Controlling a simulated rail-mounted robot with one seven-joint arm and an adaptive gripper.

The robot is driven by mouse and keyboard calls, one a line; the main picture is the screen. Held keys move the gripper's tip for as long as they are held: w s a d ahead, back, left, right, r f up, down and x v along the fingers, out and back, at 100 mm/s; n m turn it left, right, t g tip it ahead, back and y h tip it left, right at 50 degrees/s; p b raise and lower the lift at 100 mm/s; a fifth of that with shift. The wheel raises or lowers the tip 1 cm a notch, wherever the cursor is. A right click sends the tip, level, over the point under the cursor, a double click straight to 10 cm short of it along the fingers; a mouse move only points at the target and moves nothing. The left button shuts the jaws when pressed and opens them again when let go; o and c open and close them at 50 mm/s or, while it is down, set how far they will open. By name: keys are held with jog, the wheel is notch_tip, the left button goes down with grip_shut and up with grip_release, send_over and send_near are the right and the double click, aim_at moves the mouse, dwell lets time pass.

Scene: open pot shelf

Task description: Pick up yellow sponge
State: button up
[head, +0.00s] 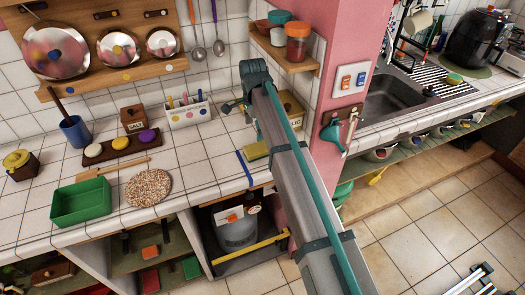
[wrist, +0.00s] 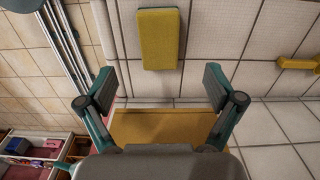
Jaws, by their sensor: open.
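The yellow sponge (wrist: 158,40) is a flat rectangular block on white tiles, at the top middle of the wrist view. In the head view a yellow sponge (head: 255,151) lies on the counter beside a blue strip, partly behind my arm. My gripper (wrist: 158,82) is open and empty, its two fingers spread wide. The sponge shows beyond the fingertips, between them sideways and apart from both. In the head view my gripper is mostly hidden behind my arm.
A yellow-brown box top (wrist: 155,127) shows below my fingers in the wrist view. A pink pillar (head: 343,50) stands right of my arm, with a small wooden shelf (head: 284,52) above the counter. A white utensil holder (head: 188,112) stands to the left. Another yellow-green sponge (head: 454,79) lies by the sink.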

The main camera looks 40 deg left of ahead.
aim_at(256, 148)
notch_tip(256, 148, down, 5)
jog(key=shift+s+r+p, duration=0.15)
jog(key=shift+p, duration=0.45)
jog(key=shift+d+f+p, duration=0.1)
jog(key=shift+f+p, duration=0.55)
jog(key=shift+f, duration=0.15)
jog(key=shift+w+f+p, duration=0.2)
jog(key=shift+f+p, duration=0.4)
jog(key=shift+f, duration=1.2)
jog(key=c, duration=1)
jog(key=shift+c, duration=0.2)
jog(key=shift+r, duration=0.1)
jog(key=shift+r+b, duration=0.7)
jog(key=s+d+r+b, duration=0.5)
jog(key=s+d+r, duration=0.4)
jog(key=d+r, duration=0.1)
jog(key=shift+s+d+r, duration=0.15)
jog(key=shift+d+r, duration=0.15)
jog(key=shift+r, duration=0.45)
